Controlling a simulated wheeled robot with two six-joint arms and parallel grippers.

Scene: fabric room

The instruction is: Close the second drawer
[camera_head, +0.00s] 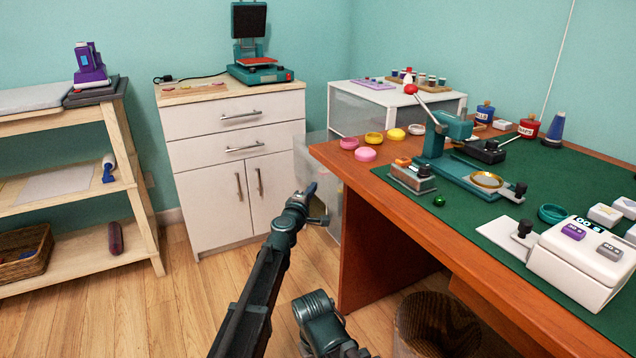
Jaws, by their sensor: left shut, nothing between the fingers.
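A white drawer unit (362,110) with translucent fronts stands against the back wall, behind the wooden desk. A translucent drawer (308,160) sticks out from it towards me, left of the desk's far corner; its lower part shows beside the desk side. Which level this drawer is cannot be told, as the desk hides much of the unit. My left gripper (313,192) is shut and empty, in front of the pulled-out drawer; whether it touches it is unclear. A teal arm link of mine shows at the bottom centre, but my right gripper is out of view.
A white cabinet (218,185) with its drawers and doors shut stands left of the drawer. The desk (375,200), crowded with tools and jars, blocks the right side. A wooden shelf (75,185) is far left. A bin (435,325) stands beneath the desk. Floor between is clear.

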